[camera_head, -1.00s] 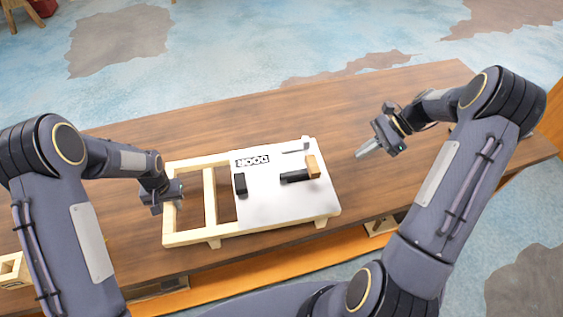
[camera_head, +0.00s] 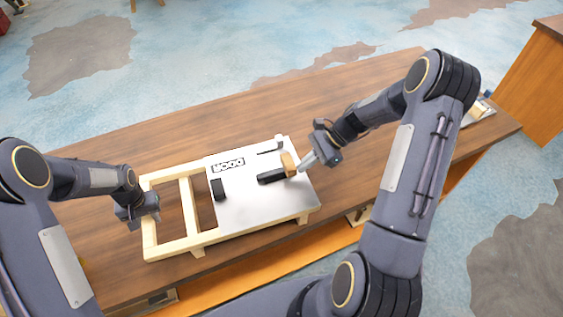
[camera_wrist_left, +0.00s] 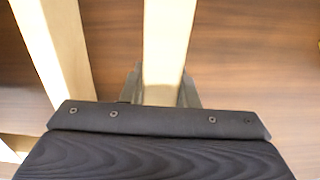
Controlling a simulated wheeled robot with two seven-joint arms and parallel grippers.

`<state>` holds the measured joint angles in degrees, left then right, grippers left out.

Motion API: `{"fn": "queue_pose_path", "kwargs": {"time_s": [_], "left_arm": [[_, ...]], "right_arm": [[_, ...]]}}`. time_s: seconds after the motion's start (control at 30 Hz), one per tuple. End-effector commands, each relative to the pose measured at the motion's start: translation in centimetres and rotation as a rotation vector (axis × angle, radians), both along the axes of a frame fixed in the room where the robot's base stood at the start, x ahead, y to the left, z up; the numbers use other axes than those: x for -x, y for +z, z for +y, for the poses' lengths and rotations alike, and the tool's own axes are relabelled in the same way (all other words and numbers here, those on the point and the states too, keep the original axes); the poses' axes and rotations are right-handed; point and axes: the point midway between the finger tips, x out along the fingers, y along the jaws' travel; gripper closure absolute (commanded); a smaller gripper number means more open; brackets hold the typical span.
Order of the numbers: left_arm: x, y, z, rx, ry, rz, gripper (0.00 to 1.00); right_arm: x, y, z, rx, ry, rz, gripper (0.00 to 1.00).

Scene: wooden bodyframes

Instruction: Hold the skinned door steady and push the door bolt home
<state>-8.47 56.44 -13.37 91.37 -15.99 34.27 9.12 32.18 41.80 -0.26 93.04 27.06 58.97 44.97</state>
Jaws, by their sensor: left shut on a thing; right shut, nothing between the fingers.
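The skinned door (camera_head: 245,207) lies flat on the table, a pale wooden frame with a white panel over its right part. The panel carries a "DOOR" label, a black block (camera_head: 218,189) and the door bolt, a black bar (camera_head: 271,177) with a tan wooden block (camera_head: 289,164) at its right end. My left gripper (camera_head: 147,212) is shut on the frame's left end rail, which also shows between its fingers in the left wrist view (camera_wrist_left: 165,60). My right gripper (camera_head: 304,162) is shut and empty, its fingertips close beside the tan block's right side; I cannot tell whether they touch.
The brown wooden table (camera_head: 250,112) is clear behind the door. A pale item (camera_head: 478,112) lies at the table's far right end, partly behind my right arm. An orange-brown wooden cabinet (camera_head: 540,85) stands beyond at the right.

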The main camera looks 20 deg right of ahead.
Motion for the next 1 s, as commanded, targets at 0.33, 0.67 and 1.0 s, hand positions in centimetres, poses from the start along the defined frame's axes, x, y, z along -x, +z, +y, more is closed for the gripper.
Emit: {"fn": "queue_pose_path", "kwargs": {"time_s": [0.33,0.67,1.0], "left_arm": [[0.0,0.0,-0.1,0.001,-0.002,-0.001,1.0],[0.0,0.0,-0.2,0.002,-0.002,0.0,1.0],[0.1,0.1,-0.5,0.006,-0.004,0.001,1.0]], "right_arm": [[-0.4,0.1,5.2,-0.005,0.01,0.0,1.0],[-0.9,0.1,12.1,-0.006,0.006,0.002,1.0],[-0.9,0.1,12.8,-0.011,0.01,0.005,1.0]]}}
